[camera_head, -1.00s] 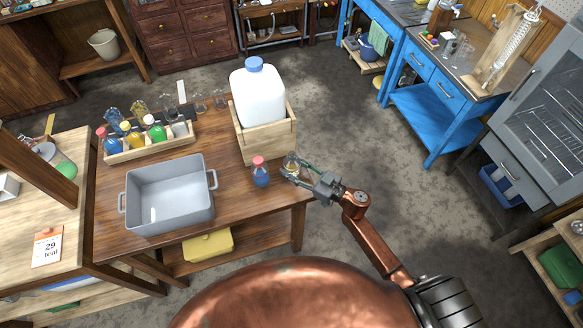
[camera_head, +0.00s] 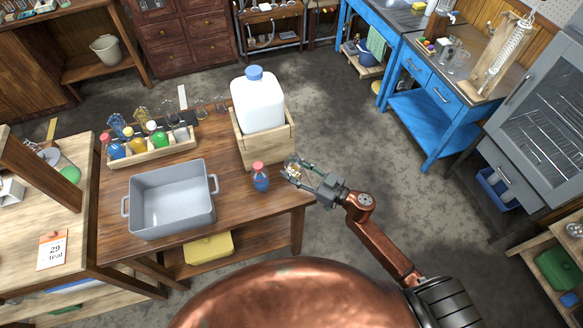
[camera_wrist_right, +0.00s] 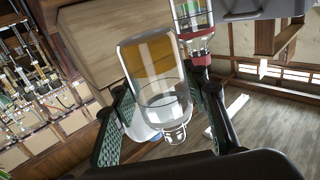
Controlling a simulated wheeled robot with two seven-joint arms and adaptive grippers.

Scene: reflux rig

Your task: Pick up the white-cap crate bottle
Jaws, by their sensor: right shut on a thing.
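The wooden bottle crate (camera_head: 152,156) is at the back left of the brown table. In it stands a green bottle (camera_head: 159,138) with a pale, white-looking cap. Beside it are a yellow bottle (camera_head: 137,142) and a red-capped blue bottle (camera_head: 114,149). My right gripper (camera_head: 293,168) is far from the crate, at the table's right edge. It is shut on a small clear glass bottle (camera_wrist_right: 155,70) with an amber patch, which lies between both fingers in the wrist view. Whether this bottle touches the table cannot be told. My left gripper is not in view.
A red-capped blue bottle (camera_head: 260,179) stands just left of my right gripper. A large white jug (camera_head: 258,100) sits in a wooden box (camera_head: 265,148) behind. A grey tub (camera_head: 171,229) fills the front left of the table. Small glassware stands behind the crate.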

